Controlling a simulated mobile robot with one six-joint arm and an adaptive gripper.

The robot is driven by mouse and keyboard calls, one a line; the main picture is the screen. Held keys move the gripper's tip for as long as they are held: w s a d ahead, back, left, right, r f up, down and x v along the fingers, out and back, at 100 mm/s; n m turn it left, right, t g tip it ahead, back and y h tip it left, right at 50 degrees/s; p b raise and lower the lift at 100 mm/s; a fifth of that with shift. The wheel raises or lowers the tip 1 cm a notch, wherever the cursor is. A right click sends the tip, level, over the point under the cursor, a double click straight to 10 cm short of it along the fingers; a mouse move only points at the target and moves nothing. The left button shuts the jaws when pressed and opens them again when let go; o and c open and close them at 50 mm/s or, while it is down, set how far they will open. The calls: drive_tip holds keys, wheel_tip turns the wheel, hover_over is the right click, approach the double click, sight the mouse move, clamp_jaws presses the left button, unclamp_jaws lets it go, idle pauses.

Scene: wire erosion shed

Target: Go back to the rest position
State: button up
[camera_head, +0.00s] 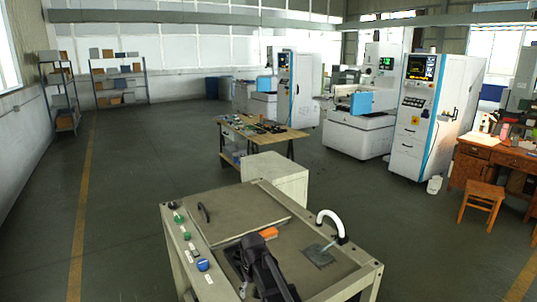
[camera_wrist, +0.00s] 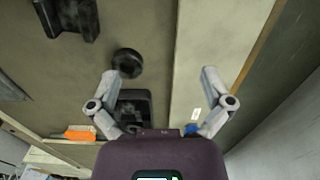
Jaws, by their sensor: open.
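My gripper (camera_wrist: 160,76) shows in the wrist view with its two grey fingers spread wide. Nothing is held between them. Below the fingers is the beige top of a machine cabinet, with a black round knob (camera_wrist: 127,62) close to the left fingertip. Whether the finger touches the knob cannot be told. In the head view a dark jointed shape, probably part of my arm, is low over the cabinet top (camera_head: 228,214); my fingertips cannot be made out there.
An orange block (camera_head: 268,232), a white curved hose (camera_head: 330,218) and a blue button (camera_head: 203,265) are on the cabinet. Behind stand a work table (camera_head: 285,134), white machines (camera_head: 430,110) and a wooden stool (camera_head: 481,203). The floor at left (camera_head: 130,190) is clear.

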drive_tip(key=s+d+f+m+b, duration=0.2)
drive_tip(key=s+d, duration=0.4)
drive_tip(key=d, duration=0.4)
drive_tip(key=s+d+f+m+b, duration=0.3)
drive_tip(key=s+d, duration=0.4)
drive_tip(key=d, duration=0.4)
drive_tip(key=shift+s+d+f+m, duration=0.3)
drive_tip(key=shift+f+m, duration=0.05)
drive_tip(key=shift+m, duration=0.55)
